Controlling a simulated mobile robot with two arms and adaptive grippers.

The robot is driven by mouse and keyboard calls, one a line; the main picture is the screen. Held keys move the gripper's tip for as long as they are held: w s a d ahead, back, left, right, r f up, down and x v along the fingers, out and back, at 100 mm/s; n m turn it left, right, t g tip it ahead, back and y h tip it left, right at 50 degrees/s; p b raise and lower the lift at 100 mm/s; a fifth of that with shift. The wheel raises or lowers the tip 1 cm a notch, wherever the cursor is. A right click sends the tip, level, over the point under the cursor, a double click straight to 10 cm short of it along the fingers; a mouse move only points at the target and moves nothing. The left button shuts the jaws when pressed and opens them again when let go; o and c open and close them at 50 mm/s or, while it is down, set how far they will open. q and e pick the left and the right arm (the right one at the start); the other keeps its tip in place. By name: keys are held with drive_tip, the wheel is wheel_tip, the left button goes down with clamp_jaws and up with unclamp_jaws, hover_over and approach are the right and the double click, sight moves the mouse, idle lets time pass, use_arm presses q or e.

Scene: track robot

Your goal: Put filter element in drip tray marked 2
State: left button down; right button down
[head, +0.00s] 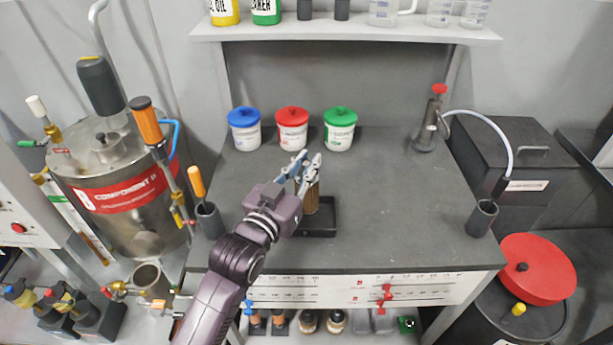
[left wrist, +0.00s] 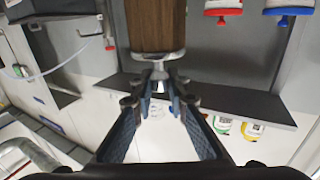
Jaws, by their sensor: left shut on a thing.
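The filter element (head: 312,199), a brown ribbed cylinder, hangs or stands upright at a small black drip tray (head: 325,230) on the workbench; I cannot tell whether its bottom touches the tray. No number on the tray is readable. My left gripper (head: 305,169) is above the element, its blue-padded fingers shut at its top end. In the left wrist view the element (left wrist: 158,25) shows brown with a metal end cap, and a narrow stem lies between the fingertips of my gripper (left wrist: 159,82). My right gripper is not in view.
Blue-, red- and green-lidded tubs (head: 292,130) stand at the back of the dark bench (head: 390,200). A dark cup (head: 208,220) with an orange-handled tool is on the left, another cup (head: 482,218) on the right. A shelf (head: 345,32) hangs above. The bench right of the tray is clear.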

use_arm(q)
wheel_tip(320, 180, down, 4)
drive_tip(key=shift+r, duration=0.1)
drive_tip(key=shift+f, duration=0.25)
drive_tip(key=c, duration=1.9)
unclamp_jaws()
